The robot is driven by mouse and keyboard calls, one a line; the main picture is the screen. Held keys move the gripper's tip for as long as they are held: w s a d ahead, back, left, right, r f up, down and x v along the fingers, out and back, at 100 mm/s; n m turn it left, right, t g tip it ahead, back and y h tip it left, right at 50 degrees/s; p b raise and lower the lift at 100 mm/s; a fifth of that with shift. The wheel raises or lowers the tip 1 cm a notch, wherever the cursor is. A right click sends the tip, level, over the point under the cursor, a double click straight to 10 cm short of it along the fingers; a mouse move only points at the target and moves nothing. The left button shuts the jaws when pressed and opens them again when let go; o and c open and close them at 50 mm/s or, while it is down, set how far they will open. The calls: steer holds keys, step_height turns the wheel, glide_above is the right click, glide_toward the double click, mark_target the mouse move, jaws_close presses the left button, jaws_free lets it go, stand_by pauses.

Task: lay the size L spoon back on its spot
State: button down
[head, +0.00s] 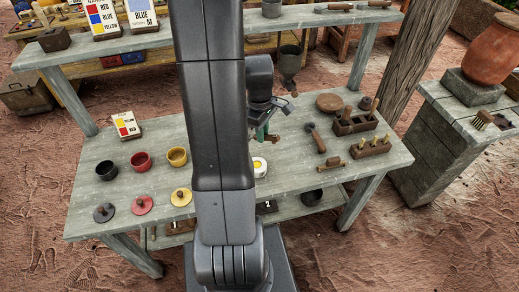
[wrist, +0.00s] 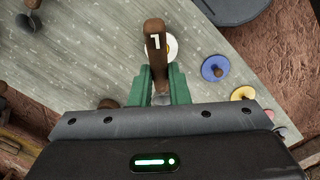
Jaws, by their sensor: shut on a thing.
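My gripper (wrist: 160,82) has green fingers shut on a spoon (wrist: 156,38) with a brown wooden handle. The handle bears a pale mark that looks like a 1; I cannot tell whether it is an L. A bit of its metal bowl (wrist: 161,98) shows between the fingers. In the head view my gripper (head: 263,133) is above the middle of the grey table (head: 300,180), and the spoon is mostly hidden. A white round piece with a yellow centre (head: 259,167) lies in front of the gripper. A dark spoon-like tool (head: 315,137) lies to the right.
Black (head: 106,170), red (head: 140,162) and yellow (head: 177,157) pots stand at the left, with lids in front.

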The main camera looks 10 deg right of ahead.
steer(key=w+d+f+m+t+y+b, duration=0.1)
steer(key=w+d+f+m+t+b, duration=0.25)
steer(key=d+b, duration=0.25)
steer(key=w+d+f+m+t+b, duration=0.2)
steer(key=w+d+f+m+b, duration=0.1)
steer(key=d+f+m+b, duration=0.25)
steer(key=shift+n+g, duration=0.25)
steer(key=shift+n, duration=0.15)
steer(key=shift+w+a+f+b, duration=0.1)
steer(key=shift+f+b, duration=1.7)
steer(key=shift+f, duration=1.25)
steer(key=shift+f+b, duration=1.1)
steer(key=shift+b, duration=0.1)
steer(key=shift+f+b, duration=0.15)
steer(key=shift+b, duration=0.15)
steer(key=c, duration=0.7)
jaws_free()
steer(key=shift+c, duration=0.2)
